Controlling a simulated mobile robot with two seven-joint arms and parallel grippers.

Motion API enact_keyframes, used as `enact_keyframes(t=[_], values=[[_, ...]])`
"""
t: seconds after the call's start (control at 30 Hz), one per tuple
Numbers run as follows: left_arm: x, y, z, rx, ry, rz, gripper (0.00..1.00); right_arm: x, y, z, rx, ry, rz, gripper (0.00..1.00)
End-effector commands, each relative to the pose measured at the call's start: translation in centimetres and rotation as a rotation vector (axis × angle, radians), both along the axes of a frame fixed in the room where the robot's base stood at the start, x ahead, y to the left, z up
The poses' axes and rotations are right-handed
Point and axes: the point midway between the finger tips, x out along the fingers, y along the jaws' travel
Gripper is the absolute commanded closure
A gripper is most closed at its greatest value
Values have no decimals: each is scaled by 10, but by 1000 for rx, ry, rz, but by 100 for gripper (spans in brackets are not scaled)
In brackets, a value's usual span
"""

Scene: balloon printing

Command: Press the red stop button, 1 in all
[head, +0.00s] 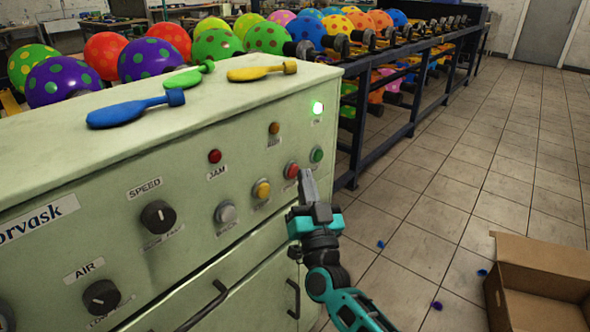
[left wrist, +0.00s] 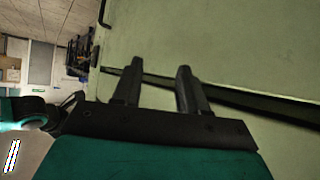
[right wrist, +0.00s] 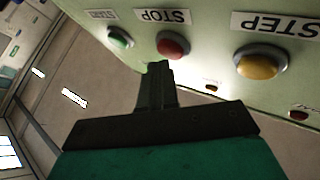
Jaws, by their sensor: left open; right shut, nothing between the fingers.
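The red stop button (head: 291,170) is on the front of the pale green machine (head: 120,160), between a green button and a yellow button. In the right wrist view, the red button (right wrist: 172,45) sits under a label reading STOP, upside down there. My right gripper (head: 305,173) is shut and empty, its tips right by the red button. In the right wrist view its fingertips (right wrist: 158,66) appear just short of the button's edge; I cannot tell whether they touch. My left gripper (left wrist: 159,68) is open and empty, facing a pale green panel; it is not in the head view.
Nearby are the green button (head: 316,154), yellow STEP button (right wrist: 258,62), grey button (head: 225,213) and red JAM lamp (head: 214,157). A lamp (head: 317,107) glows at the upper right. Flat balloons (head: 137,109) lie on top. A cardboard box (head: 540,255) stands on the floor.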

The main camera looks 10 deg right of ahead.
Motion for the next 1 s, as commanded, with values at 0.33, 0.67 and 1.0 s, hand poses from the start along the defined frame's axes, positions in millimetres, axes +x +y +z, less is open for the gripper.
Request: enact_keyframes(t=[0.33,0.67,1.0], values=[[0,0,5,0,1,0,57,-7,-5,0,1,-1,-1,100],[-1,0,17,0,2,0,57,-20,-16,3,1,0,-2,100],[-1,0,30,0,2,0,57,-44,-35,1,0,0,-1,100]])
